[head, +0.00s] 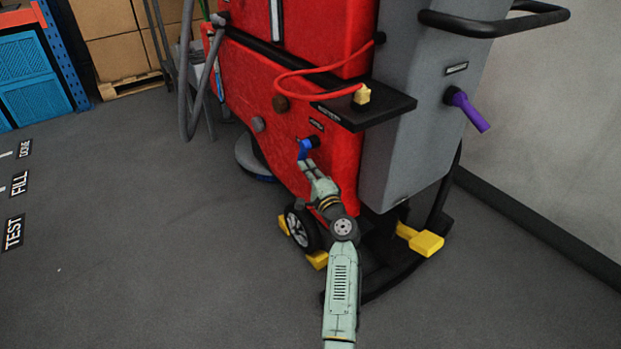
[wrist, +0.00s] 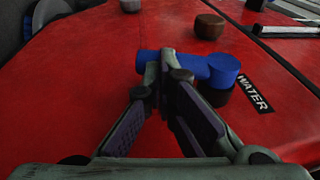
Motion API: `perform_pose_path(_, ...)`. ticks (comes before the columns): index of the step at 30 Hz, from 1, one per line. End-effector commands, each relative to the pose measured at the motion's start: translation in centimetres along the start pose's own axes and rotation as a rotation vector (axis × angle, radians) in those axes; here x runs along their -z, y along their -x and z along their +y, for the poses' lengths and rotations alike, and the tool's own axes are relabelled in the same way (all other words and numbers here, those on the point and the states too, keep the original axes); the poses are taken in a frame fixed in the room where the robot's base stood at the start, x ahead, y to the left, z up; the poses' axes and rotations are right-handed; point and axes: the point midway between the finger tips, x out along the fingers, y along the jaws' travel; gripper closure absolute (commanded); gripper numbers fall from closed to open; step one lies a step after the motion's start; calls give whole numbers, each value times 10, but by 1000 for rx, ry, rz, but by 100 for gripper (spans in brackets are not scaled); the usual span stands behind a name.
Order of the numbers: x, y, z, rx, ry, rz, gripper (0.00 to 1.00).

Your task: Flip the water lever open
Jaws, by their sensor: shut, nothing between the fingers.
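The blue water lever (head: 304,147) is on the red side panel of the machine, beside a small label. In the wrist view the lever (wrist: 196,67) runs left from its round blue hub, next to the WATER label (wrist: 254,94). My gripper (head: 306,163) is at the lever in the head view. In the wrist view its fingertips (wrist: 170,62) are together and empty, overlapping the lever's arm and hiding part of it. I cannot tell whether they touch it.
A brown knob (head: 281,103) and a grey knob (head: 258,124) are on the red panel. A black shelf (head: 385,112) with a yellow plug (head: 362,95) and red cable juts out above right. A purple handle (head: 467,110) is on the grey tank. Floor is clear at left.

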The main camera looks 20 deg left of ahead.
Motion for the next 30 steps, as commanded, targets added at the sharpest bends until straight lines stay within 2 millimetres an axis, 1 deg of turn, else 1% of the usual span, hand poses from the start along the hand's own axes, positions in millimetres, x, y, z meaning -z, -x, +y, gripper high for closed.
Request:
perform_pose_path(2, -2, -4, 5, -1, 1, -1, 100)
perform_pose_path(8, -4, -17, 8, -2, 2, 0, 100)
perform_pose_path(21, -10, -44, 4, -1, 2, -2, 100)
perform_pose_path(26, -10, -50, 6, 9, -1, -1, 100)
perform_pose_path(30, -11, -54, 12, 64, -11, 0, 100)
